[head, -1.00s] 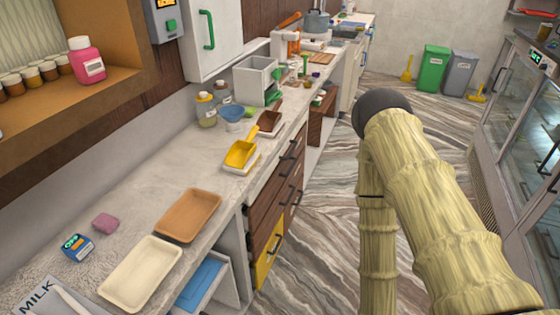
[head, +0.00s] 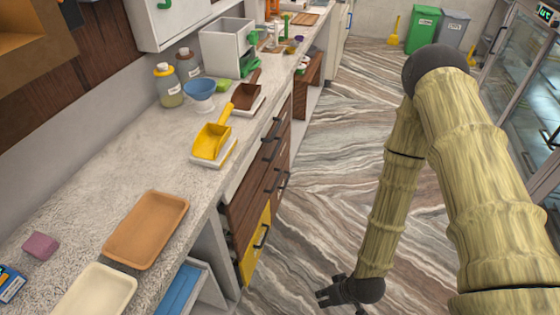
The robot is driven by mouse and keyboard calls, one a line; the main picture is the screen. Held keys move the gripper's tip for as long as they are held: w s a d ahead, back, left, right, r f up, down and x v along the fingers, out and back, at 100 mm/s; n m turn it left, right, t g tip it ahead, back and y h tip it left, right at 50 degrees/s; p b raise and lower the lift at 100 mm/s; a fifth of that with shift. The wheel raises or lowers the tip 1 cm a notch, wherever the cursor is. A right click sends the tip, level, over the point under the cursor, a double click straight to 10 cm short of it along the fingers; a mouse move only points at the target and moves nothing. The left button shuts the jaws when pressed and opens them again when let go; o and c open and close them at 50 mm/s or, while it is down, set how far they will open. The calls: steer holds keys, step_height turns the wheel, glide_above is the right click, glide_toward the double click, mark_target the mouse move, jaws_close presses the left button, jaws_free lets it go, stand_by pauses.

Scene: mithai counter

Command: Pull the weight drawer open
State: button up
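A bank of drawers with dark bar handles is set under the counter. A dark wood drawer front (head: 244,207) is in the near column, with a yellow drawer front (head: 254,250) below it. More wood drawers (head: 283,150) follow farther along. All these fronts look closed. No readable label shows which one is the weight drawer. My gripper (head: 322,291) is low at the bottom of the head view, over the floor to the right of the yellow drawer and apart from it. Its dark fingers look spread and empty, pointing left.
The counter (head: 60,200) carries an orange-brown tray (head: 147,228), a cream tray (head: 95,292), a yellow scoop (head: 212,142) and a blue bowl (head: 200,92). A blue-lined compartment (head: 180,290) is below the near edge. A glass display case (head: 515,90) stands right. The floor between is clear.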

steer(key=w+a+f+n+t+y+b, duration=0.2)
steer(key=w+a+n+b, duration=0.15)
steer(key=w+b, duration=0.45)
steer(key=w+a+f+n+t+y+b, duration=0.1)
steer(key=w+a+n+t+y+b, duration=0.2)
steer(key=w, duration=0.8)
steer(key=w+a+f+n+t+y+b, duration=0.15)
steer(key=w+a+n+b, duration=0.25)
steer(key=w+b, duration=0.5)
steer(key=w+d+r+n+t+y+b, duration=0.25)
steer(key=w+r+n+b, duration=0.35)
steer(key=w+b, duration=0.3)
steer(key=w+d+r+n+t+y+b, duration=0.1)
steer(key=w+r+n+t+y+b, duration=0.15)
steer(key=w+r+n+b, duration=0.6)
steer(key=w+a+m+b, duration=0.1)
steer(key=w+a+b, duration=0.1)
steer(key=w+a, duration=0.6)
steer(key=shift+w+m+g+y, duration=0.3)
steer(key=shift+w+g+y, duration=0.05)
steer(key=shift+w, duration=0.05)
steer(key=shift+f, duration=0.1)
steer(key=shift+c, duration=0.3)
jaws_close()
